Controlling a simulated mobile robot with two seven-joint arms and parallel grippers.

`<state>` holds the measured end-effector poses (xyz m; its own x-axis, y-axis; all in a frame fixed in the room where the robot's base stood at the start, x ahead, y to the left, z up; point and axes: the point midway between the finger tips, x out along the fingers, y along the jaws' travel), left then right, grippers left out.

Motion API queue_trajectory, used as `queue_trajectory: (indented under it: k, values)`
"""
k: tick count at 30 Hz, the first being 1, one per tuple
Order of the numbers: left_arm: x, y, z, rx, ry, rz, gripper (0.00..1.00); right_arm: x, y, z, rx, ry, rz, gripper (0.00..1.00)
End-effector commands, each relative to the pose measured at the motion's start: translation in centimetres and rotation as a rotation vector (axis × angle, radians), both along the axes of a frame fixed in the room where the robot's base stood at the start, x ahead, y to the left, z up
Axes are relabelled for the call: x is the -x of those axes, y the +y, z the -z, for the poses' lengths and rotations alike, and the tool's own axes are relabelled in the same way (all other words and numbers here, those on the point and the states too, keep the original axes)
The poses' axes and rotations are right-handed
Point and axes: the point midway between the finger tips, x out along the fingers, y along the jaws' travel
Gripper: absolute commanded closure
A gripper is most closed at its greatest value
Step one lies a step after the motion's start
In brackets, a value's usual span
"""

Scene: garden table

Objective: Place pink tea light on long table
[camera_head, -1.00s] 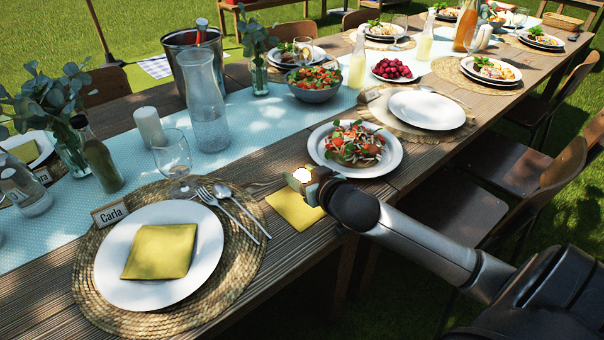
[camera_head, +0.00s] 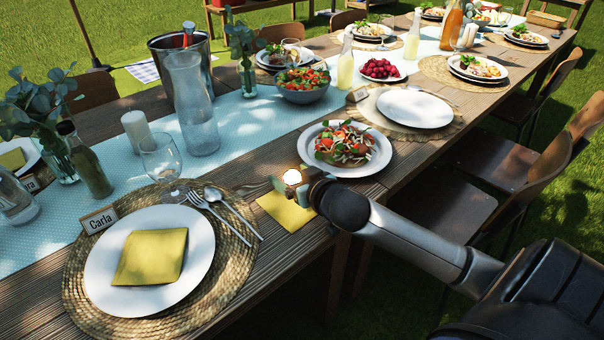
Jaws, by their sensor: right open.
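A small, brightly glowing tea light (camera_head: 292,177) is near the front edge of the long wooden table (camera_head: 243,287). It looks whitish with an orange glow, and no clear pink shows at this size. My right gripper (camera_head: 291,187) reaches in from the right and is open, with its fingers on either side of the tea light. The fingers hide its lower part, so I cannot tell whether it touches the table or the yellow napkin (camera_head: 284,212) just below it in the picture. My left gripper is out of view.
A salad plate (camera_head: 379,163) stands close behind the right gripper. Carla's place setting, with a white plate (camera_head: 203,262) and cutlery (camera_head: 221,212), is to the left. A carafe (camera_head: 197,120), a wine glass (camera_head: 161,160) and a white candle (camera_head: 136,131) stand farther back.

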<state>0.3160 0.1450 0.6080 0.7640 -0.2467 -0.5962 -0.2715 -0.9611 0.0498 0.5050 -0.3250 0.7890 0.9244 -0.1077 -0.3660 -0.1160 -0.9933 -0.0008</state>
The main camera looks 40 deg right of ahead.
Motion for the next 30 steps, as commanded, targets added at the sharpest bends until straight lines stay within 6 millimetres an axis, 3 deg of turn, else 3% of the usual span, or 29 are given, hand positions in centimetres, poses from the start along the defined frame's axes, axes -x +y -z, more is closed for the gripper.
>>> queue_trajectory:
  k: [1,5,18,30]
  values:
    - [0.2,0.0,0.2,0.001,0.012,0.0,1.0,0.4,0.2,1.1,-0.008,0.031,-0.002,0.12]
    - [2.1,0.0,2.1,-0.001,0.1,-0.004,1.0,1.4,0.4,0.2,-0.007,0.033,-0.002,0.12]
    - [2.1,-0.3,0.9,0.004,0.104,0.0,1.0,8.4,1.1,-3.5,-0.003,0.021,-0.003,0.12]
    - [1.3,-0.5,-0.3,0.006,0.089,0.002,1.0,11.2,1.4,-4.8,-0.001,0.015,-0.003,0.12]
